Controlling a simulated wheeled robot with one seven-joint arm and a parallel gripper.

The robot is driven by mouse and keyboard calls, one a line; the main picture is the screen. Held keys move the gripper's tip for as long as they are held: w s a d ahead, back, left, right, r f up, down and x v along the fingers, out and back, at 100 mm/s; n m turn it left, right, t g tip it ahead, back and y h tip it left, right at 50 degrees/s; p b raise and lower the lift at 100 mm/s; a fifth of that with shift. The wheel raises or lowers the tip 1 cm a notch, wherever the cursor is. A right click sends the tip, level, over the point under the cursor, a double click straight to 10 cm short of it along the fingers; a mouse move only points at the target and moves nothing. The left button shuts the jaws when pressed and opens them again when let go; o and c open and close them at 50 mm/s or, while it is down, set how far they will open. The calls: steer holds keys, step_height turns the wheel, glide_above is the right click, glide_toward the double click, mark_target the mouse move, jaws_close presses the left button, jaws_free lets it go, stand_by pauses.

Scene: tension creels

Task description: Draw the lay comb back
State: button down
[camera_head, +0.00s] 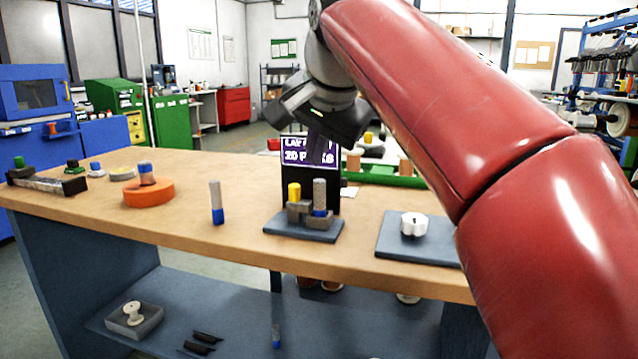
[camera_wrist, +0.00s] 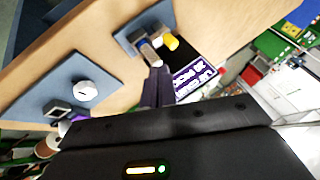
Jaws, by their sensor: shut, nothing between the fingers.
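I cannot tell for certain which part is the lay comb. A dark sign (camera_head: 310,152) with partly hidden lettering starting "LAY" stands behind a small grey fixture (camera_head: 320,220) on a blue-grey plate (camera_head: 275,227). The fixture carries a yellow peg (camera_head: 294,192) and a grey peg with a blue band (camera_head: 320,190). The wrist view shows the yellow peg (camera_wrist: 170,41) and the sign (camera_wrist: 193,77) beyond my fingers. My gripper (camera_head: 318,150) is shut and empty, above and behind the fixture in the head view, overlapping the sign. Its fingers also show in the wrist view (camera_wrist: 157,88).
A white knob (camera_head: 414,224) sits on another blue-grey plate (camera_head: 390,245) at right. A grey-and-blue peg (camera_head: 216,203) stands left of the fixture. An orange disc (camera_head: 148,193) bears another peg. The wooden bench top (camera_head: 250,190) is clear between them.

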steer(key=b, duration=0.2)
glide_toward(302, 200)
steer(key=x, duration=0.4)
steer(key=shift+w+f, duration=0.2)
steer(key=shift+f, duration=0.15)
steer(key=a+p, duration=0.1)
steer(key=w+a+p, duration=0.1)
steer(key=a, duration=0.1)
steer(key=shift+r, duration=0.15)
